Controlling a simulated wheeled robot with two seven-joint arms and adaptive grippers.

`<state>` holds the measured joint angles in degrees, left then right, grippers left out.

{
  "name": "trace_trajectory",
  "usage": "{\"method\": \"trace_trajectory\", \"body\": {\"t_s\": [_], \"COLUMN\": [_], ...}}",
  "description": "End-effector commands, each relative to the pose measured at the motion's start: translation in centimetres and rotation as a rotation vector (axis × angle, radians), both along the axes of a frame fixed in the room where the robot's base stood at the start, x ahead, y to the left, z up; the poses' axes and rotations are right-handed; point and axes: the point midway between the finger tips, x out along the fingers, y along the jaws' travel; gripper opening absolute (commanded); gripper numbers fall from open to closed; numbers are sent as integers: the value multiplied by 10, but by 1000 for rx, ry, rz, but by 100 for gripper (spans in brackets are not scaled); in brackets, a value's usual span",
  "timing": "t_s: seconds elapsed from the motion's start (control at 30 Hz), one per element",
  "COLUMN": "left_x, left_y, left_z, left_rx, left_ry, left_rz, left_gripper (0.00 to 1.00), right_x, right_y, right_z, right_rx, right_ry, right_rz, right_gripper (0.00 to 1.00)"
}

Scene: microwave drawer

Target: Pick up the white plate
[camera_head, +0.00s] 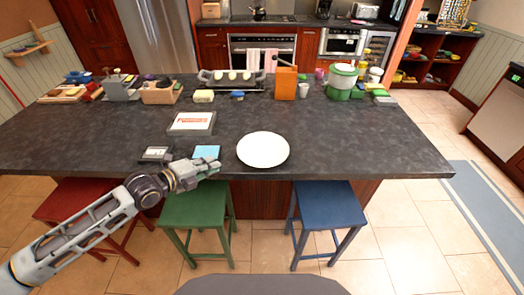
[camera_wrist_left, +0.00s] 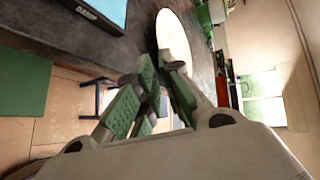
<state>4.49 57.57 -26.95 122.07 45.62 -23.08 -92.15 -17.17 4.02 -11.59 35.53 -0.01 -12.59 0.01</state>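The white plate (camera_head: 263,149) lies flat on the dark countertop near its front edge, in the middle of the head view. It also shows in the left wrist view (camera_wrist_left: 174,36), beyond the fingertips. My left gripper (camera_head: 211,168) is at the counter's front edge, left of the plate and apart from it. In the left wrist view my left gripper (camera_wrist_left: 161,72) shows green-padded fingers spread apart with nothing between them. My right gripper is not in view.
A light blue box (camera_head: 206,152) lies just behind my left gripper. A framed card (camera_head: 192,122) and a small dark frame (camera_head: 156,154) lie left of the plate. Green (camera_head: 196,207) and blue (camera_head: 328,207) stools stand below the front edge. The counter right of the plate is clear.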

Motion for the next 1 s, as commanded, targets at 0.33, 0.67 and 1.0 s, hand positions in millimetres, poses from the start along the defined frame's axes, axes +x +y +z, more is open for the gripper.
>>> {"method": "trace_trajectory", "body": {"t_s": [0.33,0.67,1.0], "left_x": [0,6,21], "left_y": [0,-4,-16], "left_z": [2,-1,-7], "left_rx": [6,5,4], "left_ry": [-11,-10,-10], "left_rz": [-7,-5,-6], "left_gripper": [9,9,9], "right_x": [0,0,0], "right_y": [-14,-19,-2], "right_z": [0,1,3], "right_rx": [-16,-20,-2], "right_ry": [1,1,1], "right_rz": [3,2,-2], "right_gripper": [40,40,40]}}
